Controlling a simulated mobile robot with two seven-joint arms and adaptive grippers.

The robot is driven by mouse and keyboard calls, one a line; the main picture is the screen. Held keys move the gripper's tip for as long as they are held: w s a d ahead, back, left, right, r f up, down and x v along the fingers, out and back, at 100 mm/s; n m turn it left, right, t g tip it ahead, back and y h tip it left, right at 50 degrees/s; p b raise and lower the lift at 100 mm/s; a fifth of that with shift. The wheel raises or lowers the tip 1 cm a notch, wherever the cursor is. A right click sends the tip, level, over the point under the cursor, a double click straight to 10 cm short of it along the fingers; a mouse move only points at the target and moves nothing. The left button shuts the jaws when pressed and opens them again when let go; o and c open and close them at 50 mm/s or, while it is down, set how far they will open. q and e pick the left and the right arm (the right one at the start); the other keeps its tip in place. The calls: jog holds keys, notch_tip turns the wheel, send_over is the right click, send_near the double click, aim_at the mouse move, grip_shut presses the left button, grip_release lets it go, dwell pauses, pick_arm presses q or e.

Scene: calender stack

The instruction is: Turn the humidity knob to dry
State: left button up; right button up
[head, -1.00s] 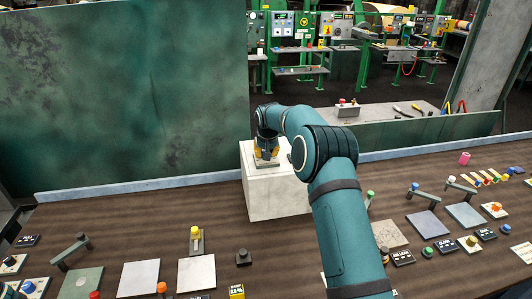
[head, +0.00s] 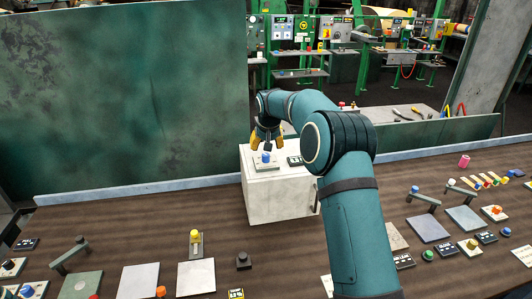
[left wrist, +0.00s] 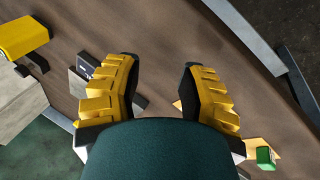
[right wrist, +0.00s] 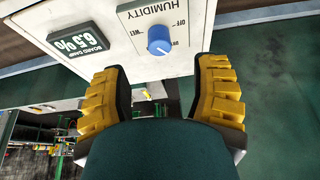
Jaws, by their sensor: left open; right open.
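The blue humidity knob (head: 266,158) sits on a white plate on top of the pale box (head: 283,202). In the right wrist view the knob (right wrist: 161,39) stands beside the words HUMIDITY, OFF and WET; I cannot clearly read where it points. My right gripper (head: 268,146) is open and empty just above the knob; its fingers (right wrist: 165,88) are apart and clear of it in the right wrist view. My left gripper (left wrist: 160,85) is open and empty over the brown bench, and I do not see it in the head view.
A dark display (right wrist: 73,42) reading about 6.5% lies beside the knob plate. The brown bench (head: 130,227) holds several other knobs, plates and levers left and right of the box. A green panel (head: 140,90) stands behind on the left.

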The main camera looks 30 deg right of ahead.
jog(key=v, duration=0.5)
dwell(0.5)
